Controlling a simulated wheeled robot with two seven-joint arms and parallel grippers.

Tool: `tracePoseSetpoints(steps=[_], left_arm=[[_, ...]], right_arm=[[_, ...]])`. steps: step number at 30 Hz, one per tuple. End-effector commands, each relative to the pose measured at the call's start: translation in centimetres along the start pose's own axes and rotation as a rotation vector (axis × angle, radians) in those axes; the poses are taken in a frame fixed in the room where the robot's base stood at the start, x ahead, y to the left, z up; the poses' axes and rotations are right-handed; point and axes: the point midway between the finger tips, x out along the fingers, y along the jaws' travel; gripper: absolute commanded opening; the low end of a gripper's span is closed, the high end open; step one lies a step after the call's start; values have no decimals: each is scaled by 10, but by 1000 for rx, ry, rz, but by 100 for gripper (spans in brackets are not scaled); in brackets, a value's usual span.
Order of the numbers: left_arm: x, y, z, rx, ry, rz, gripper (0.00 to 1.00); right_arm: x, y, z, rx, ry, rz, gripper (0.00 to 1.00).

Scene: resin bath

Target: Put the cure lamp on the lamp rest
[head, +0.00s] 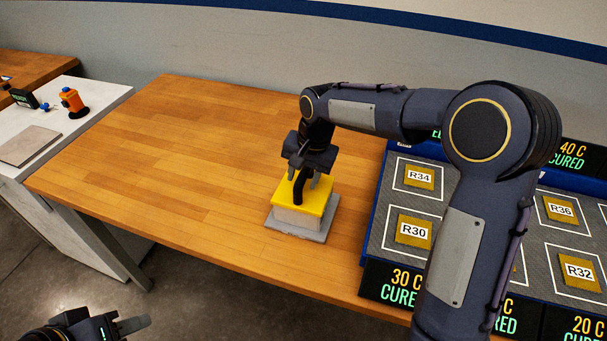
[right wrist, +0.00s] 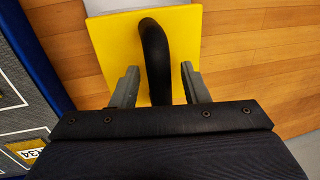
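The cure lamp appears to be the pale block with a yellow top (head: 317,201) and curved black handle (head: 298,190). It stands on a grey slab (head: 284,230), which may be the lamp rest, near the table's front edge. My right gripper (head: 304,181) is over it, pointing down. In the right wrist view its fingers (right wrist: 160,88) are spread on either side of the black handle (right wrist: 153,45), with gaps on both sides. The yellow top (right wrist: 112,50) lies beyond them. My left gripper (head: 128,326) is at the bottom left, away from the table and partly cut off.
A blue-edged panel (head: 372,242) with labelled tiles and cure signs lies to the right, partly hidden by my right arm. A white bench (head: 95,92) on the left holds an orange device (head: 71,101) and a flat grey plate (head: 28,145). The wooden table's left part is clear.

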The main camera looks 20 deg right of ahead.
Motion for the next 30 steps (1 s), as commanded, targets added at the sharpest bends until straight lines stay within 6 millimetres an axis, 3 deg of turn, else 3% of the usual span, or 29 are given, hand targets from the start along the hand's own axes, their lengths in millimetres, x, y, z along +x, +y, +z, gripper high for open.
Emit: tracePoseSetpoints(steps=[8, 21, 30], left_arm=[[-1, 0, -1, 0, 0, 0, 36], [0, 0, 0, 0, 0, 0, 36], [-1, 0, 0, 0, 0, 0, 36]], right_arm=[[-11, -1, -1, 0, 3, -3, 41], [-99, -1, -1, 0, 4, -4, 41], [-123, 0, 0, 0, 0, 0, 41]])
